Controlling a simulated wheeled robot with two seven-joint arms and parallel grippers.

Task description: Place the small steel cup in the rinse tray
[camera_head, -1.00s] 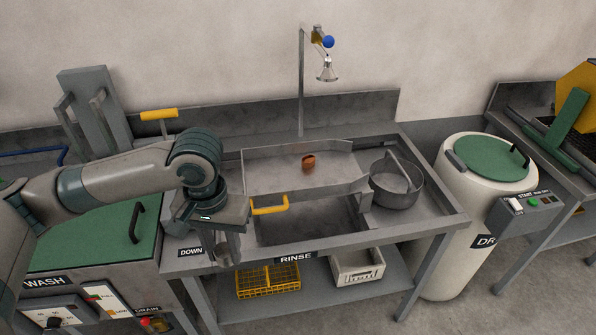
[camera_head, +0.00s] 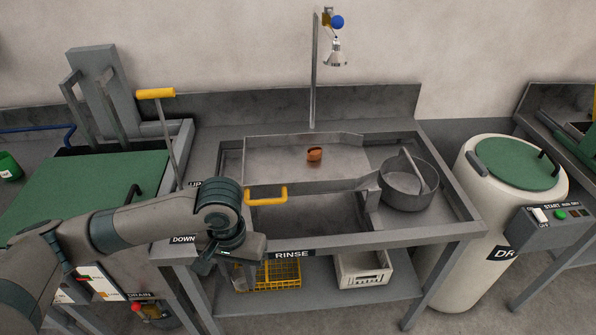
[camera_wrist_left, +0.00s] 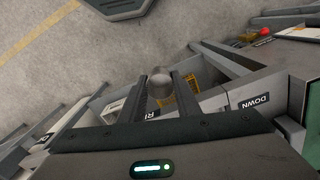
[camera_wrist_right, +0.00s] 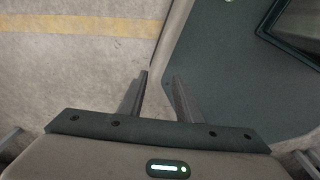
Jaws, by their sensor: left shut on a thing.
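My left gripper (camera_head: 238,270) is at the front edge of the rinse bench, near the DOWN label, pointing down. It is shut on the small steel cup (camera_wrist_left: 160,84), which shows as a round grey shape between the fingers in the left wrist view. In the head view the cup is hard to make out. The rinse tray (camera_head: 270,175) is a shallow grey metal tray with a yellow handle (camera_head: 266,196), behind and right of the left gripper. A small copper-coloured piece (camera_head: 314,154) lies in it. My right gripper (camera_wrist_right: 158,80) is open and empty over the floor.
A round grey pan (camera_head: 405,190) with a handle stands right of the tray. A tap (camera_head: 334,55) hangs above the bench. A yellow-topped lever (camera_head: 157,94) rises at left. Yellow (camera_head: 268,276) and white (camera_head: 362,270) crates sit on the lower shelf. A drum (camera_head: 500,220) stands right.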

